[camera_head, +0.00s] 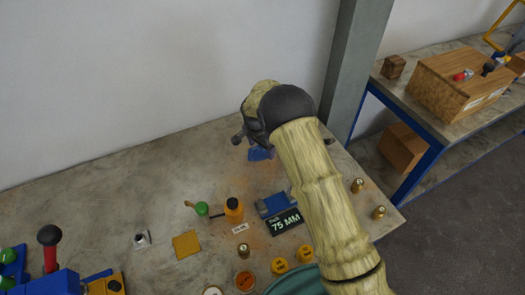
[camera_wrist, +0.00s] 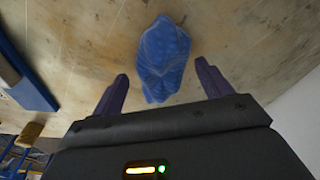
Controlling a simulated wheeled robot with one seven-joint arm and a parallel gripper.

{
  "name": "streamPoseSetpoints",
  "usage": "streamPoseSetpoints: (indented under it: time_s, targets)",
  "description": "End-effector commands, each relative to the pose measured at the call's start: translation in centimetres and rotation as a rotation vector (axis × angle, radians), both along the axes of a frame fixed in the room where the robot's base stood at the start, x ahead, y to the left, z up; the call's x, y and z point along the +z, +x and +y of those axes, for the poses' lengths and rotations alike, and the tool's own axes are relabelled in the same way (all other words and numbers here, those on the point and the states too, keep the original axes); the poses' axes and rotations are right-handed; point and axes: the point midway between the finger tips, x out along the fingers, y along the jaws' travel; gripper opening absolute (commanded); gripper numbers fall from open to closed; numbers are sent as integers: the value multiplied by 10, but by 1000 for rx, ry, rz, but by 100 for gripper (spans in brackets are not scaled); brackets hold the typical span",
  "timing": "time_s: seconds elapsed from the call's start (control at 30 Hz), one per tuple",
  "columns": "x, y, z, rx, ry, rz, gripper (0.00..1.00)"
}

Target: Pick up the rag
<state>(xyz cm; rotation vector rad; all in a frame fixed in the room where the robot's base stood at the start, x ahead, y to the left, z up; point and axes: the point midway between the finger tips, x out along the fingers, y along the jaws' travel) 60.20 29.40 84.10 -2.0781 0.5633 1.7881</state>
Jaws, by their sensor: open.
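The rag (camera_wrist: 163,58) is a crumpled blue cloth lying on the table. In the wrist view it sits just beyond and between the two purple fingertips of my gripper (camera_wrist: 160,85), with clear space on both sides of it. The gripper is open and empty. In the head view a small part of the rag (camera_head: 260,154) shows just below my gripper (camera_head: 240,138), near the back of the table. The rest of it is hidden behind my arm.
On the table (camera_head: 110,180) stand an orange bottle (camera_head: 234,208), a blue block (camera_head: 274,204), a 75 MM sign (camera_head: 285,222) and brass pieces (camera_head: 357,185). A grey post (camera_head: 355,65) rises behind the table's right end. The back left tabletop is clear.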

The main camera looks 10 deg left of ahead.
Motion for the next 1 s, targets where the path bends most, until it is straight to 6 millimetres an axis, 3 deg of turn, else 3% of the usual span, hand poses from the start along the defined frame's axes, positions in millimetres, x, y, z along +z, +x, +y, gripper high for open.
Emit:
streamPoseSetpoints:
  time_s: [0.1, 0.33, 0.67, 0.83, 1.0]
  targets:
    - [0, -1, 2, 4, 0, 0, 76]
    - [0, 0, -1, -1, 0, 0, 31]
    - [4, 2, -2, -4, 1, -2, 30]
    - [22, 2, -2, -4, 2, -4, 30]
    - [55, 2, -1, -3, 4, -5, 30]
